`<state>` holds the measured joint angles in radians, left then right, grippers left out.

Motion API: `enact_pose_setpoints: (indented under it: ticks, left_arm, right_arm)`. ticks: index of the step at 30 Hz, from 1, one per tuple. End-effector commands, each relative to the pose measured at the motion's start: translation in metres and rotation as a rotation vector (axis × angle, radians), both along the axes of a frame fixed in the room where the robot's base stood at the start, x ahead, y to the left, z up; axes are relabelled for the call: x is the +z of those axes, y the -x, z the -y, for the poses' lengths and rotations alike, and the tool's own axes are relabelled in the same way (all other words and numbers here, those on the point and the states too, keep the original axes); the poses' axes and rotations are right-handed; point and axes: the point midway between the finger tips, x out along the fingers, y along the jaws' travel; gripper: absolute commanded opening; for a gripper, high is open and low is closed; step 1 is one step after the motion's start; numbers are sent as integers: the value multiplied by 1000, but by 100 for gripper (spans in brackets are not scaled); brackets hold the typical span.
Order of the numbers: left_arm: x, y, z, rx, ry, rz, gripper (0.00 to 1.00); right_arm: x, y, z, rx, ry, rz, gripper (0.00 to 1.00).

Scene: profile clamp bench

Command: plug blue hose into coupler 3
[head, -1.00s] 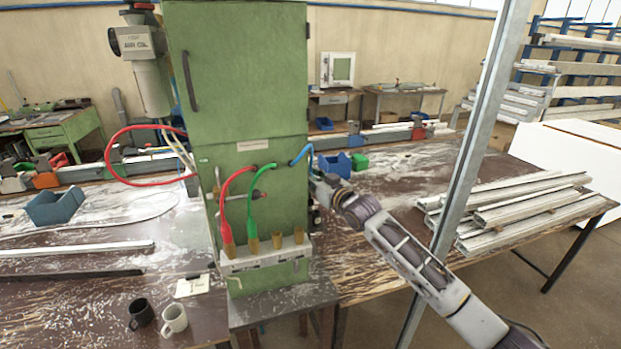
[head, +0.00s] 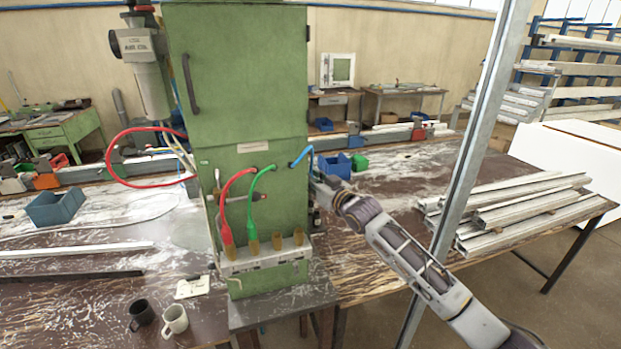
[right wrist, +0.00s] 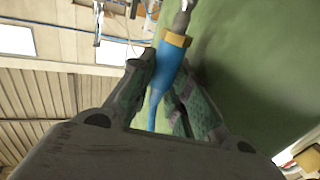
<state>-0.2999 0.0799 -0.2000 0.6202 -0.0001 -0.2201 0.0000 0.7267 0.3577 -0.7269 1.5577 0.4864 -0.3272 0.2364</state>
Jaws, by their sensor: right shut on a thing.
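The blue hose (head: 308,152) comes out of the green cabinet's front and curves down to my right gripper (head: 315,182), right of the cabinet's front. In the right wrist view the gripper (right wrist: 165,72) is shut on the blue hose end (right wrist: 169,62); its brass collar (right wrist: 176,39) and metal tip (right wrist: 183,19) stick out beyond the fingers. The coupler rail (head: 265,259) is low on the cabinet. The third brass coupler from the left (head: 277,242) is empty, as is the rightmost one (head: 298,237). The tip is apart from them. My left gripper is out of view.
The red hose (head: 224,206) and green hose (head: 251,205) run to the two left couplers. A metal post (head: 473,150) rises in front of the bench, beside my right arm. Metal profiles (head: 520,210) lie stacked at right. Two mugs (head: 174,319) stand at front left.

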Motion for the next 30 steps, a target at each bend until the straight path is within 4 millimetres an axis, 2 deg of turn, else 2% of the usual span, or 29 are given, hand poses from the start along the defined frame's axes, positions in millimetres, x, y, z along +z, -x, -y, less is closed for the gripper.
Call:
enact_pose_setpoints:
  ticks: [30]
  left_arm:
    - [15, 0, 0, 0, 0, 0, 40]
  right_arm:
    - [0, 29, 10, -1, 1, -1, 0]
